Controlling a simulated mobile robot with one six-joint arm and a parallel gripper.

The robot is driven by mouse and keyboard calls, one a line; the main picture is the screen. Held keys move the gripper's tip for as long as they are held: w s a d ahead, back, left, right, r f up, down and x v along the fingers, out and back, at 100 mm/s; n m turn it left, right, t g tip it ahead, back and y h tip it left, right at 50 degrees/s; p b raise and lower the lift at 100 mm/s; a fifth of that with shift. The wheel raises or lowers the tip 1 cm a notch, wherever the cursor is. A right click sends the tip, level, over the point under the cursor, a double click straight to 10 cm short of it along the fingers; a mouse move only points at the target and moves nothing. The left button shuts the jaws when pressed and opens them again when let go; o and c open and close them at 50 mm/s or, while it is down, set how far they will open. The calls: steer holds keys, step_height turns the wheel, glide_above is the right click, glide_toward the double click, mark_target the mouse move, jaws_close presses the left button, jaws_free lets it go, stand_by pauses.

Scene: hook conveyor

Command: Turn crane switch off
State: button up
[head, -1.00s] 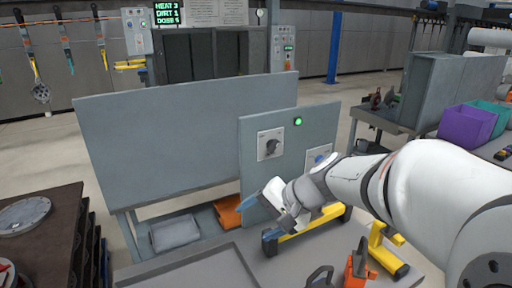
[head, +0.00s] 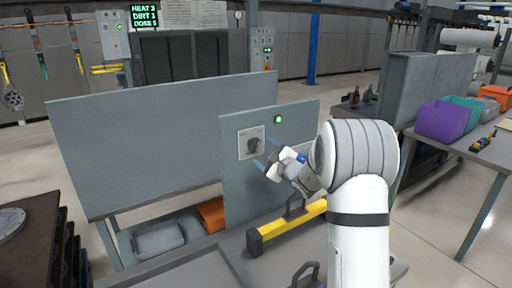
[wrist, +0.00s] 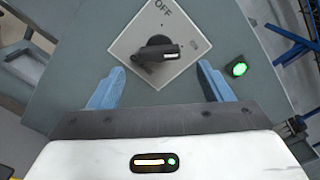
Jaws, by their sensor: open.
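The crane switch is a dark rotary knob (wrist: 157,53) on a pale square plate (head: 243,145), fixed to a grey upright panel (head: 232,190). In the wrist view the plate reads OFF at its top, and the knob's white-marked end points right in that picture. A green lamp (head: 278,119) glows on the panel and also shows in the wrist view (wrist: 239,69). My gripper (head: 266,155) is open and empty in front of the plate. In the wrist view its blue fingers stand apart on either side below the knob, with no contact visible.
A yellow bar-shaped part (head: 288,228) lies on the bench below the panel. A larger grey board (head: 150,140) stands to the left. Purple (head: 442,120) and teal bins sit on a table at the right.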

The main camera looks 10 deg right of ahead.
mark_target(256, 146)
steer(key=p+x, duration=0.1)
steer(key=x, duration=0.4)
steer(key=shift+w+a+p, duration=0.15)
steer(key=shift+w+p, duration=0.1)
steer(key=shift+p, duration=0.05)
steer(key=shift+c, duration=0.5)
